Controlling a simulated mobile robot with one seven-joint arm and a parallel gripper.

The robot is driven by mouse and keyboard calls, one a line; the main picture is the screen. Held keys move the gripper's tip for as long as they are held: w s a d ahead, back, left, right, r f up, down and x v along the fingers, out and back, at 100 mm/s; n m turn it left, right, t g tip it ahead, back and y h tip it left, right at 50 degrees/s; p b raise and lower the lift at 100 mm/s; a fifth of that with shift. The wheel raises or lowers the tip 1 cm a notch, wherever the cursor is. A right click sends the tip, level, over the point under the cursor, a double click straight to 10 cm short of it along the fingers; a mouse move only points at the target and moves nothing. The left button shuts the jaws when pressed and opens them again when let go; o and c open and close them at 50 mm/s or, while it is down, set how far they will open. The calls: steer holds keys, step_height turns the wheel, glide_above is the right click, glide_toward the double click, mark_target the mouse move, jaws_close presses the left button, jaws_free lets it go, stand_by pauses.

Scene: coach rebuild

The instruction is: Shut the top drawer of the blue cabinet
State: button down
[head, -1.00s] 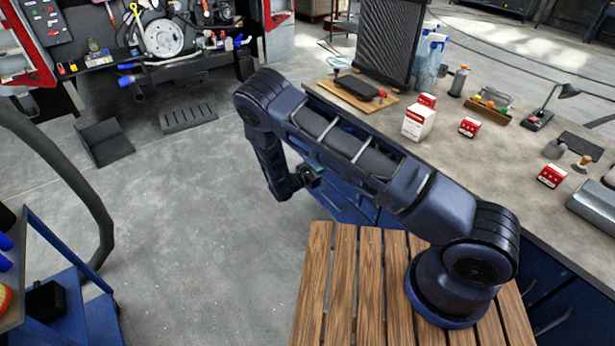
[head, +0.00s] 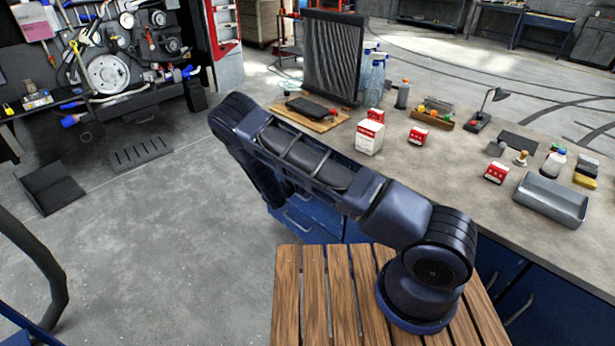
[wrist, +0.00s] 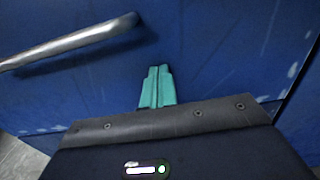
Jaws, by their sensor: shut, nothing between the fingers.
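The blue cabinet (head: 322,213) stands under the grey worktop, partly hidden behind my arm in the head view. Silver bar handles show on its front. In the wrist view a scuffed blue front panel (wrist: 215,50) fills most of the picture, with a silver handle (wrist: 75,43) at upper left. My gripper (wrist: 157,72) has teal fingers, shut together and empty. The fingertips point at the panel, right of and below the handle. I cannot tell whether they touch it. The head view hides my gripper behind the arm. How far the top drawer stands out cannot be told.
The worktop (head: 440,180) carries a white and red box (head: 369,136), several small red boxes, spray bottles (head: 374,78) and a grey tray (head: 551,199). A slatted wooden surface (head: 315,290) lies under my arm's base. The concrete floor (head: 170,230) at left is open.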

steer(key=shift+w+d+r, duration=0.1)
steer(key=shift+w+d, duration=0.25)
steer(key=shift+d, duration=0.05)
steer(key=v, duration=1.5)
steer(key=s+d+r+m+g+y, duration=0.2)
steer(key=d+r+m+g, duration=0.5)
steer(key=d+r, duration=0.6)
steer(key=s+d+r+m+g+y, duration=0.15)
steer(key=d+r+m+g, duration=0.55)
steer(key=r, duration=1)
steer(key=s+d+r+m+t+y, duration=0.2)
steer(key=s+d+r+m+y, duration=0.45)
steer(key=s+d+r, duration=0.55)
steer(key=s+d+r+m+t+y, duration=0.1)
steer(key=s+r+m+t, duration=0.1)
steer(key=s, duration=0.4)
steer(key=s+d+r+m+t+y, duration=0.1)
steer(key=s+d+r+m, duration=0.1)
steer(key=s+r+m, duration=0.2)
steer(key=s+r, duration=0.1)
steer(key=s, duration=0.2)
steer(key=shift+s+t+y, duration=0.35)
steer(key=shift+t+y, duration=0.05)
